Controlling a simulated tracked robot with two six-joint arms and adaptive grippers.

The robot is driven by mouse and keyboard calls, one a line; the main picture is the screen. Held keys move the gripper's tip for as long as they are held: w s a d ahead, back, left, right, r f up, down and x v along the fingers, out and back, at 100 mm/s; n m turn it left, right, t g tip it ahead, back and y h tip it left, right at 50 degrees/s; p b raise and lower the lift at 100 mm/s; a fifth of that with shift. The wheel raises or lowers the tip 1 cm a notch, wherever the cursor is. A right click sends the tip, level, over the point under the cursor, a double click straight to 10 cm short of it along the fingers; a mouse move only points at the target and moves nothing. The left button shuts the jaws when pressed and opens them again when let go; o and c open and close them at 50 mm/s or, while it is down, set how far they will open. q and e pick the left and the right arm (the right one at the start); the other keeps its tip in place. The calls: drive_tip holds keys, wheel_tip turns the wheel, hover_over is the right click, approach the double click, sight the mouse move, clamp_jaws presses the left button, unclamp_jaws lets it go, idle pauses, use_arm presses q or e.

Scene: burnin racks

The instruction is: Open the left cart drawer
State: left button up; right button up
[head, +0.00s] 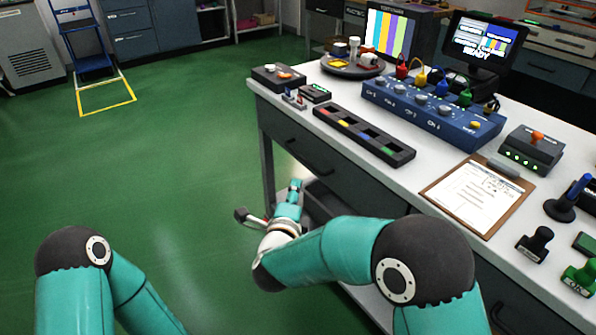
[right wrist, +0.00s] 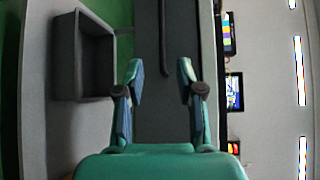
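The left cart drawer (head: 312,150) is a dark grey front under the white worktop, with a black bar handle (head: 308,157). It looks closed. The right wrist view shows the drawer front (right wrist: 160,100) and its handle (right wrist: 163,42) beyond my fingertips. My right gripper (head: 293,188) is low beside the cart, just below the handle in the head view. In the right wrist view its two fingers (right wrist: 161,82) are spread with nothing between them, apart from the handle. My left arm shows at the bottom left of the head view, but its gripper is out of frame.
The worktop (head: 340,95) carries a black slotted strip (head: 362,135), a blue test unit (head: 430,108) and a clipboard (head: 475,195). A grey open bin (right wrist: 62,55) is on the lower shelf in the right wrist view. The green floor left of the cart is clear.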

sight(303, 157)
drive_tip(key=w, duration=0.5)
drive_tip(key=w+d+f, duration=0.1)
drive_tip(key=w, duration=0.5)
drive_tip(key=w+d+f, duration=0.1)
drive_tip(key=w, duration=0.4)
drive_tip(key=shift+w+d+f, duration=0.15)
drive_tip(key=shift+d, duration=0.05)
drive_tip(key=shift+c, duration=0.3)
clamp_jaws()
